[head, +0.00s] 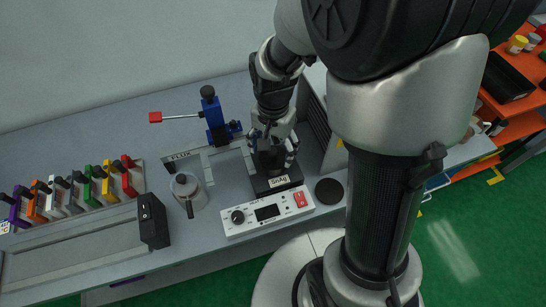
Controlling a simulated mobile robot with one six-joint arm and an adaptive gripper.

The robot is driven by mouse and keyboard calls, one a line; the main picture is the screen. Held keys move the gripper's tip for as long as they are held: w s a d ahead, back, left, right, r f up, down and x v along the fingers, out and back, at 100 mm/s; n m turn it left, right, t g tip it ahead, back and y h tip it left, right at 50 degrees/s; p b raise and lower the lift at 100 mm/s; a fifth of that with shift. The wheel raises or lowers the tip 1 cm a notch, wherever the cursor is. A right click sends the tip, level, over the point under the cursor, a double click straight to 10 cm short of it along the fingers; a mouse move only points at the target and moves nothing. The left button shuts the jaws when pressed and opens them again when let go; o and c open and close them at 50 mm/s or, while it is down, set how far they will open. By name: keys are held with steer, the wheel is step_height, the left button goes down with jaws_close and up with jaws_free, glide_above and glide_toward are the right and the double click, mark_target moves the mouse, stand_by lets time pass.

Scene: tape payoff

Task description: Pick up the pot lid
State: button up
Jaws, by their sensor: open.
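A black pot (283,188) with a white "SnAg" label stands on the bench behind the white control box. My gripper (274,158) points down over the pot's top, open, with its fingers on either side of a dark part there. This dark part (272,163) may be the pot lid; the fingers partly hide it, and I cannot tell whether they touch it. A flat black disc (329,190) lies on the bench right of the pot, apart from my gripper; I cannot tell whether it is a lid or a pad.
The control box (267,213) has a knob and red switch. A metal cup (188,190) and a "FLUX" bracket (181,156) stand left. A blue clamp (216,125) is behind. A rack of coloured pieces (85,187) stands far left. A grey vented box (314,115) is close right.

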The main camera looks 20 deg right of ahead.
steer(key=shift+f, duration=0.9)
steer(key=shift+r, duration=0.1)
steer(key=c, duration=0.7)
steer(key=shift+c, duration=0.2)
